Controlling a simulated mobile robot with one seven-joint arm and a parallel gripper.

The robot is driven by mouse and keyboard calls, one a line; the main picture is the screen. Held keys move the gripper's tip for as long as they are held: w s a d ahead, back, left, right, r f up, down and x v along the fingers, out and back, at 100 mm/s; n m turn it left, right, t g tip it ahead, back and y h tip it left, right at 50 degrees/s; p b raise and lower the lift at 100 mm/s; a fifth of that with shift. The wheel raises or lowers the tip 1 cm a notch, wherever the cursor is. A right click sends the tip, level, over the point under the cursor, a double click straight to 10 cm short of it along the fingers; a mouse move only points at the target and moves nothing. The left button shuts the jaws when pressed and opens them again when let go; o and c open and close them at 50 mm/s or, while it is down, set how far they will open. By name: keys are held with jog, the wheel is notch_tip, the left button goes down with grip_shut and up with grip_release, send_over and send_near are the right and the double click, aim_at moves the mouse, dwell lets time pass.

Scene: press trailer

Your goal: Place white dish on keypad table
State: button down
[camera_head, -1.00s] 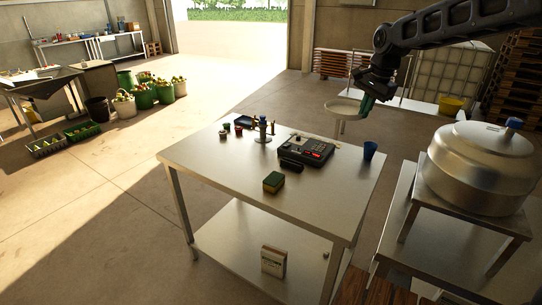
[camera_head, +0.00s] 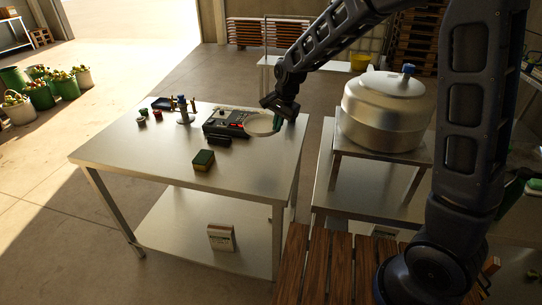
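The white dish (camera_head: 259,125) is a shallow round dish at the right part of the keypad table (camera_head: 130,152), beside the black keypad device (camera_head: 222,124). The dish looks level and overlaps the device's right end in this view. I cannot tell whether it touches the tabletop or hangs just above it.
A small stand (camera_head: 183,112), small pots and a dark tray (camera_head: 162,103) stand at the back left. A large metal pot (camera_head: 385,110) stands right of the table. The table's front left is clear.

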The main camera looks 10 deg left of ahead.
aim_at(275, 165)
jog(key=d+x, duration=0.1)
jog(key=x, duration=0.4)
jog(key=d+x, duration=0.1)
jog(key=x, duration=0.3)
jog(key=s+x, duration=0.1)
jog(key=x, duration=0.4)
jog(key=shift+d+f, duration=0.4)
jog(key=shift+f, duration=0.2)
jog(key=shift+f, duration=0.15)
jog(key=c, duration=1.7)
grip_release()
jog(key=v, duration=1.2)
jog(key=shift+r, duration=0.25)
